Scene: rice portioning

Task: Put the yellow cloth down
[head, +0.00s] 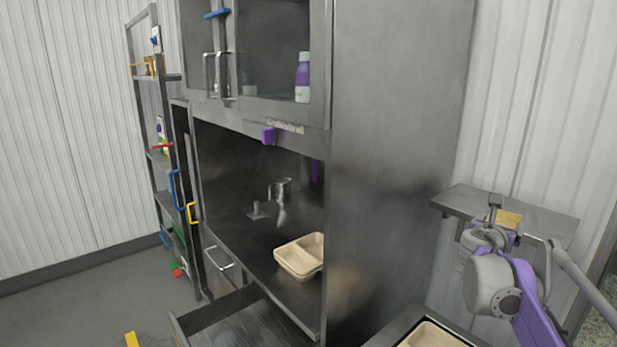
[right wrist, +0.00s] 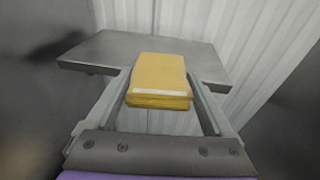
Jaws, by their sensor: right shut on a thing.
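The yellow cloth (right wrist: 158,75) is a folded block with a pale stripe along its near edge. In the right wrist view it sits between the two fingers of my right gripper (right wrist: 159,90), which is shut on it. In the head view the cloth (head: 509,218) shows small, in front of or over a grey metal wall shelf (head: 555,222), with my right gripper (head: 503,222) around it. The shelf (right wrist: 95,50) is behind the cloth in the wrist view. I cannot tell whether the cloth touches the shelf. My left gripper is not in view.
A tall steel cabinet (head: 395,130) stands left of the shelf. An open drawer (head: 240,320) juts out below. Another beige tray (head: 432,337) is at the bottom edge. The shelf top looks otherwise bare.

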